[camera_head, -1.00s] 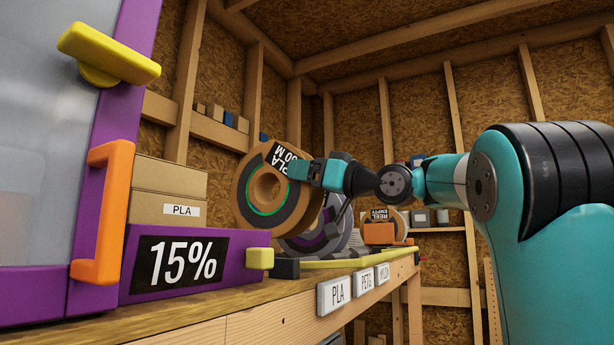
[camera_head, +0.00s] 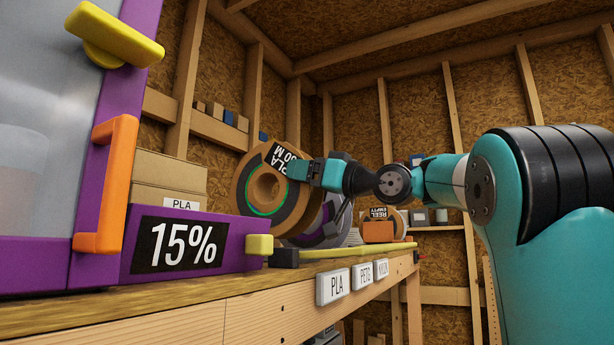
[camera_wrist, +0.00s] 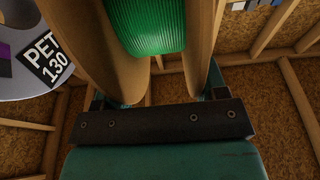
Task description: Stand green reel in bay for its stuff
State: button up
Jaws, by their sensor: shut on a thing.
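The green reel (camera_head: 241,189) has brown card flanges, a dark face with a thin green ring and a black label reading PLA. My gripper (camera_head: 300,170) is shut on its upper right edge and holds it upright. In the wrist view the green filament (camera_wrist: 150,25) shows between the two flanges, above my gripper (camera_wrist: 155,95). The reel is over the bench, behind the PLA plate (camera_head: 333,287); its lower edge looks just above the dark block (camera_head: 285,258). The bay floor under it is hidden. The PETG plate (camera_head: 365,274) and NYLON plate (camera_head: 382,268) sit farther along.
A grey and purple reel (camera_head: 330,222) stands behind the green reel; its label in the wrist view begins PET. A purple box (camera_head: 235,246) reading 15% and a purple cabinet door with an orange handle (camera_head: 112,185) crowd the left. A yellow rail (camera_head: 360,249) runs along the bench.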

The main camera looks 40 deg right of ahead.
aim_at(307, 193)
jog(key=shift+f, duration=0.1)
dwell(0.3)
jog(key=shift+f+b, duration=1.15)
jog(key=shift+b, duration=0.25)
dwell(0.4)
jog(key=shift+f+b, duration=0.4)
jog(key=shift+b, duration=0.25)
jog(key=shift+f+b, duration=0.4)
jog(key=shift+b, duration=0.05)
jog(key=o, duration=1.4)
jog(key=shift+c, duration=0.2)
jog(key=shift+o, duration=0.2)
jog(key=shift+r, duration=0.1)
